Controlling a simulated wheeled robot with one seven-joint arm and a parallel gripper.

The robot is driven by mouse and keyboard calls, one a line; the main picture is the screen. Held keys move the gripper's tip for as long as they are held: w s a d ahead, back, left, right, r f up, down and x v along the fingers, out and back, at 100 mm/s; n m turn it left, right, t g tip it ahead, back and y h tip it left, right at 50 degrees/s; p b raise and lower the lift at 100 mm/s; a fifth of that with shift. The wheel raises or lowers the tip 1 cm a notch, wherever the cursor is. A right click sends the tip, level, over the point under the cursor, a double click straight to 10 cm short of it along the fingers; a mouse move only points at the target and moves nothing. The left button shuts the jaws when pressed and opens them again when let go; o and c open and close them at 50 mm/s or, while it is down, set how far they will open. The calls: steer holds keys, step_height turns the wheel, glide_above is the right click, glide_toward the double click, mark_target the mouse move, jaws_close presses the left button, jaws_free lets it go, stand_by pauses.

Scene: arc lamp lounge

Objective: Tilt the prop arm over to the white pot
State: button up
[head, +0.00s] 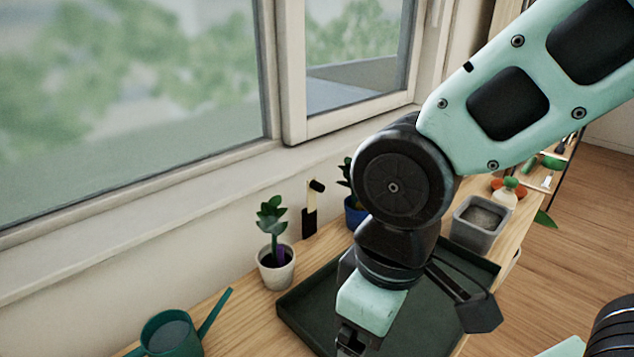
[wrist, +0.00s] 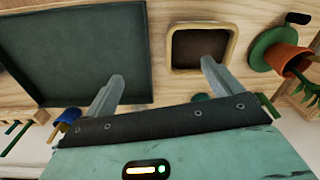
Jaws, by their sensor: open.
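The prop arm (head: 312,205) stands by the wall under the window in the head view. It has a dark lower part and a pale upright with a black tip leaning right. The white pot (head: 276,268), with a leafy plant, stands on the table just left of and in front of it. My gripper (head: 352,341) is low over the front of the table, right of the white pot and apart from both. In the wrist view its fingers (wrist: 162,72) are spread with nothing gripped. Neither the prop arm nor the white pot is clearly visible there.
A dark green tray (head: 294,302) lies beneath my arm. A green watering can (head: 172,335) stands at front left. A blue pot (head: 355,214) is partly hidden behind my arm. A grey planter (head: 477,222) stands right. The wrist view shows a wood-rimmed square dish (wrist: 232,42) and terracotta pot (wrist: 284,57).

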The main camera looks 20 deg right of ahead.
steer(key=shift+c, duration=0.2)
steer(key=shift+w, duration=0.1)
steer(key=c, duration=0.5)
steer(key=shift+w+a+r, duration=0.4)
steer(key=shift+w+r, duration=0.05)
steer(key=shift+w, duration=0.3)
steer(key=c, duration=0.6)
steer(key=shift+o, duration=0.2)
step_height(320, 180, up, 11)
steer(key=m+y+p, duration=0.1)
steer(key=m+p, duration=0.1)
steer(key=p, duration=0.2)
glide_above(320, 184)
steer(key=w+d, duration=0.2)
steer(key=d, duration=0.1)
steer(key=shift+g, duration=0.4)
steer(key=a+f, duration=0.1)
steer(key=f, duration=0.4)
steer(key=s+f+p, duration=0.1)
steer(key=f, duration=0.4)
steer(key=a+f+p, duration=0.1)
steer(key=f, duration=0.5)
steer(key=shift+s+a, duration=0.35)
